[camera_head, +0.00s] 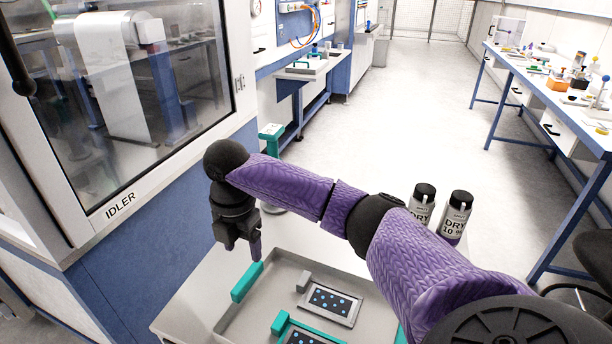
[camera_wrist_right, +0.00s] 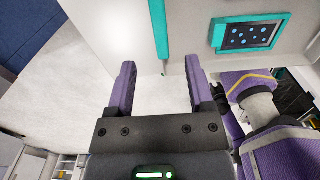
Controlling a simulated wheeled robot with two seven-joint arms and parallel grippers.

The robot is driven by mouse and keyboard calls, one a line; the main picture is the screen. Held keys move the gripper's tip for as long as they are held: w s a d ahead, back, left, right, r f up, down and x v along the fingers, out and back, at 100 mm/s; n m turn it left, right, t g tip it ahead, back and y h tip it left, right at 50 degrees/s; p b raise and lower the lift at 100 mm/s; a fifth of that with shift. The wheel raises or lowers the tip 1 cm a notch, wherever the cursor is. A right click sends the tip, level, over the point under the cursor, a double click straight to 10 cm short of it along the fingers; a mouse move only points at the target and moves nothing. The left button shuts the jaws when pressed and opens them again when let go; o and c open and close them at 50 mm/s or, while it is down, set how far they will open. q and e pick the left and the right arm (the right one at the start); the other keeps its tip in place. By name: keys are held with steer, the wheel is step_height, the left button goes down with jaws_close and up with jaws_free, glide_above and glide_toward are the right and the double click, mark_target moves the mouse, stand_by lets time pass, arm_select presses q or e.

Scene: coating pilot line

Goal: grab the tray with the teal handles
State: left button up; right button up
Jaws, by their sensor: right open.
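The tray (camera_head: 213,335) is shallow and pale grey, with a long teal handle (camera_head: 247,282) along its left side. A bit of teal at its right side is mostly hidden by my right arm. The left handle also shows in the right wrist view (camera_wrist_right: 159,28), ahead of the fingertips and between their lines. My right gripper (camera_head: 254,250) points down just above the far end of that handle. In the right wrist view the gripper (camera_wrist_right: 160,75) is open, with nothing between its purple fingers. I do not see my left gripper.
In the tray lie a grey-framed panel with blue dots (camera_head: 331,303) and a teal-framed one (camera_wrist_right: 248,35). Two canisters marked DRY (camera_head: 455,216) stand beyond my right arm. The glass-doored IDLER cabinet (camera_head: 120,110) is close on the left. The floor behind is clear.

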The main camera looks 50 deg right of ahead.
mark_target(247, 276)
step_height(247, 276, down, 8)
steer(key=b, duration=0.3)
steer(key=shift+s+a+f, duration=0.1)
steer(key=shift+f, duration=0.3)
steer(key=shift+r, duration=0.15)
steer(key=shift+c, duration=0.3)
jaws_close()
arm_select(q)
steer(key=f, duration=0.1)
steer(key=s+a+f, duration=0.1)
steer(key=f, duration=0.1)
steer(key=shift+s+a+f+g, duration=0.1)
steer(key=shift+s+a+g, duration=0.2)
steer(key=shift+s, duration=0.1)
steer(key=shift+d, duration=0.2)
steer(key=shift+d, duration=0.2)
steer(key=shift+w+a, duration=0.1)
steer(key=shift+a, duration=0.3)
